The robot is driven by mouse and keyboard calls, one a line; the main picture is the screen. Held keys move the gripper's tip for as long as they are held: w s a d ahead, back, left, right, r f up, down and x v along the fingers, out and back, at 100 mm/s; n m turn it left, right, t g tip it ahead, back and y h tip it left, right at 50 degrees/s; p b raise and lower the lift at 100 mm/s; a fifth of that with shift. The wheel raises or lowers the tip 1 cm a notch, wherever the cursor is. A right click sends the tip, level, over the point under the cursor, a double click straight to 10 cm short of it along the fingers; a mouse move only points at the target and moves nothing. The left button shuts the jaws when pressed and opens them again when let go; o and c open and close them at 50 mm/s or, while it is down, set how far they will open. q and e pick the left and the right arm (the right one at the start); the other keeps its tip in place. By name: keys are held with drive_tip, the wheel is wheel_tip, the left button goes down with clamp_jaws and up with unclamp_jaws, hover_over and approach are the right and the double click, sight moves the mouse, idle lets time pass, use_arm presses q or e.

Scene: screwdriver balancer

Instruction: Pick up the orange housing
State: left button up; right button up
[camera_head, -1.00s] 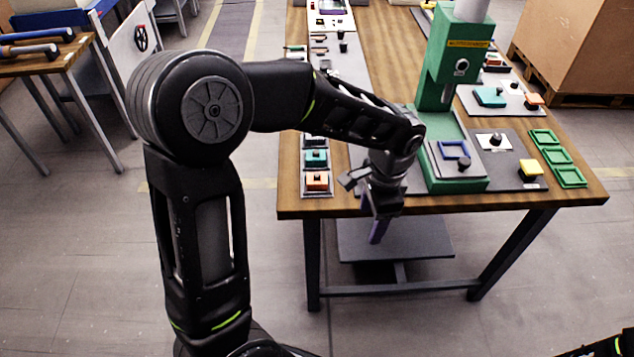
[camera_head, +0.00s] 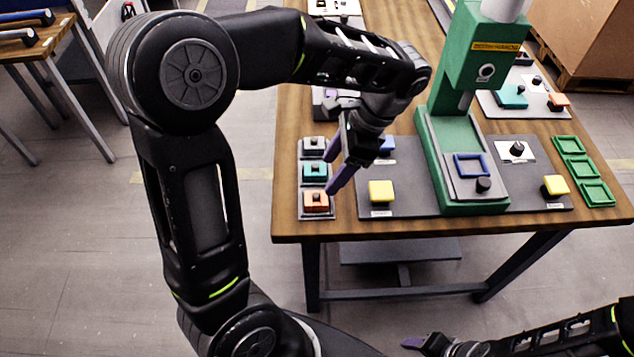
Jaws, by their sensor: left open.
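The orange housing (camera_head: 316,203) sits in the nearest slot of a small grey tray at the table's front left corner. A teal housing (camera_head: 314,170) and a grey one (camera_head: 314,145) stand behind it in the same row. My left gripper (camera_head: 336,168) is open and empty, its purple fingers pointing down beside the teal housing, above and behind the orange one. It appears apart from both. My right gripper (camera_head: 416,342) shows only partly at the bottom edge, away from the table; its jaw opening cannot be made out.
A green press (camera_head: 468,60) stands right of the trays. A yellow block (camera_head: 381,190) sits on a dark mat near the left gripper, another yellow block (camera_head: 555,186) farther right. Green frames (camera_head: 582,170) lie at the right edge. Another orange piece (camera_head: 558,101) lies at the back right.

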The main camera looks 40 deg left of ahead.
sight(317, 195)
use_arm(q)
drive_tip(key=shift+x, duration=1.2)
drive_tip(key=shift+s+f, duration=0.1)
drive_tip(key=shift+s, duration=0.05)
drive_tip(key=p+x, duration=0.1)
drive_tip(key=x, duration=0.4)
drive_tip(key=shift+d, duration=0.1)
drive_tip(key=shift+c, duration=0.4)
clamp_jaws()
